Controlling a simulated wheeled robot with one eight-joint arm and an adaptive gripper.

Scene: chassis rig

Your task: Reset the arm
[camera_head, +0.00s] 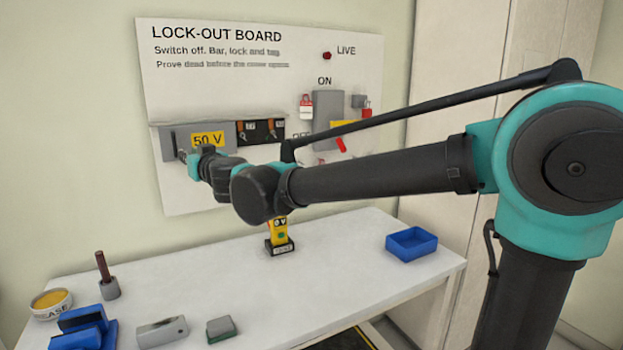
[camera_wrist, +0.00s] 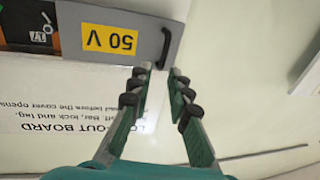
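My gripper (camera_wrist: 161,72) is in front of the lock-out board (camera_head: 262,90), with my arm stretched across the picture from the right. In the wrist view its two fingers stand apart with a gap and nothing between them. The dark handle (camera_wrist: 166,47) of the grey cover (camera_wrist: 147,17) lies just beyond the fingertips. I cannot tell whether they touch. The cover bears a yellow 50 V label (camera_wrist: 109,39), which also shows in the head view (camera_head: 208,139). In the head view my gripper (camera_head: 184,156) is small and partly hidden by the wrist.

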